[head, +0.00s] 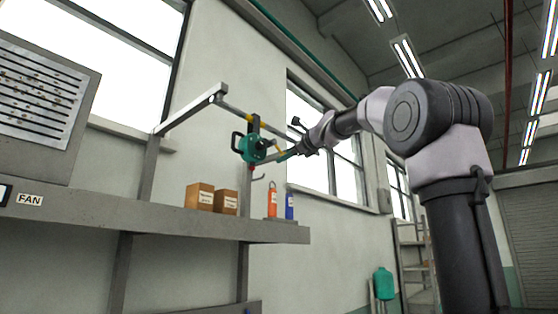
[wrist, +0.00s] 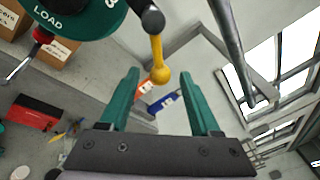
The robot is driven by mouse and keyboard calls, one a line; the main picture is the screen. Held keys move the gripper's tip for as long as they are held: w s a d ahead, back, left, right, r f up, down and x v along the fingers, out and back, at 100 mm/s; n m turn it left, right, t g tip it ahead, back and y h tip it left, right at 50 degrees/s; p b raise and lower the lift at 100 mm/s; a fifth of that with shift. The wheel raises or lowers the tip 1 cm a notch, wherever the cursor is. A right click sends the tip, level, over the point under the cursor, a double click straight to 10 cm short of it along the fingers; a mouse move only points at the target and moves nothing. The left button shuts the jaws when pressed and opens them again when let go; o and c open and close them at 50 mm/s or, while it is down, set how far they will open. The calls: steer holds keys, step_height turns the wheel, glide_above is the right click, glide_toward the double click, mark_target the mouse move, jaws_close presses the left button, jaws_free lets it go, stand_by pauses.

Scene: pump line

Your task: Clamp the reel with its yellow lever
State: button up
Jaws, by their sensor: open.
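The teal reel (head: 254,148) hangs under a grey overhead arm, with a black handle on its left side. In the wrist view the reel (wrist: 75,14) fills the upper left and reads LOAD. Its yellow lever (wrist: 158,50) comes down from a black pivot and ends in a yellow ball. My gripper (wrist: 159,74) is open, with teal fingers on either side of the ball in the picture. Neither finger appears to touch it; I cannot tell the depth. In the head view my gripper (head: 284,156) is just right of the reel, close to the lever.
The overhead arm (head: 190,110) runs from the wall bracket to the reel. A hook (head: 259,177) hangs below it. A shelf (head: 200,224) beneath carries cardboard boxes (head: 200,196), an orange bottle (head: 272,200) and a blue bottle (head: 289,206). A grey bar (wrist: 228,40) passes right of my fingers.

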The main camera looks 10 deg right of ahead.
steer(key=x, duration=0.5)
steer(key=shift+w, duration=0.15)
jaws_close()
stand_by(1.3)
